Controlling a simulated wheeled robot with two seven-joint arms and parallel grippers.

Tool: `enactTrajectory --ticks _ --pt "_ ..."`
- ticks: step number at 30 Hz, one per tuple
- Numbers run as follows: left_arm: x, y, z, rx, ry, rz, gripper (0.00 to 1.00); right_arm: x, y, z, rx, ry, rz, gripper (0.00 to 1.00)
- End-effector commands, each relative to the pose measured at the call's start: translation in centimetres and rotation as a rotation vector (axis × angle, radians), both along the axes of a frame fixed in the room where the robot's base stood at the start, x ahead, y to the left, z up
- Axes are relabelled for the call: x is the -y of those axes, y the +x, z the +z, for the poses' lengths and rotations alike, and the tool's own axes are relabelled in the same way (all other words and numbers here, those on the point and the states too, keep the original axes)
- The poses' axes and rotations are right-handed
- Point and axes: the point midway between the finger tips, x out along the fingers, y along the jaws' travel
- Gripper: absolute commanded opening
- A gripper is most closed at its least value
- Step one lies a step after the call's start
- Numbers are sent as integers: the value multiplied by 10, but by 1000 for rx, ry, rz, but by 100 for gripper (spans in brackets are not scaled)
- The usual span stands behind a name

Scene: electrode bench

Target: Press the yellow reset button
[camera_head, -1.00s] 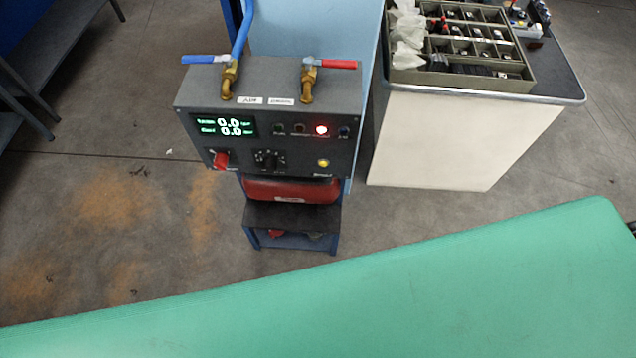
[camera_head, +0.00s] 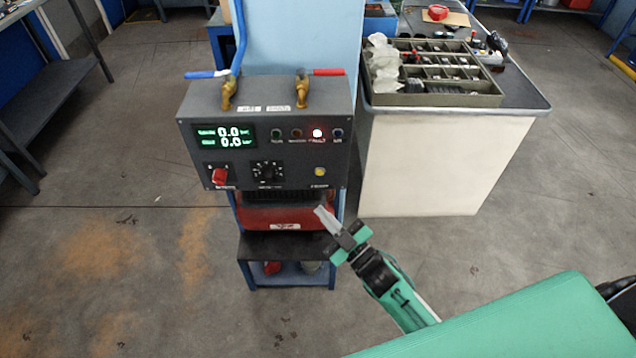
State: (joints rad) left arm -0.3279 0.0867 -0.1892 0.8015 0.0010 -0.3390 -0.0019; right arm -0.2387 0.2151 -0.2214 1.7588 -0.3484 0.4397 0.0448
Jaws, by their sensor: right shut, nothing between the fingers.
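The yellow reset button (camera_head: 320,171) is small and round, at the lower right of the front of a dark grey control box (camera_head: 290,186). My right gripper (camera_head: 323,213) is shut and empty. In the picture its fingertips show below the button, apart from it, over the red tank under the box. The arm comes in from the lower right. My left gripper is not in view.
Two valves stand on top. A white cabinet (camera_head: 440,165) with a compartment tray (camera_head: 445,99) stands to the right.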

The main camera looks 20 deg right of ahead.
Motion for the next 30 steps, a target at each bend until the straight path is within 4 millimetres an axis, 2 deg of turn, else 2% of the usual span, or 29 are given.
enactTrajectory --ticks 14,20,30 --pt "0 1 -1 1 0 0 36 0 2 3 11 1 4 0" --pt "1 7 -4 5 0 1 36 5 21 2 12 0 4 0" --pt "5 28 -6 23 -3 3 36 18 66 3 11 0 4 0"
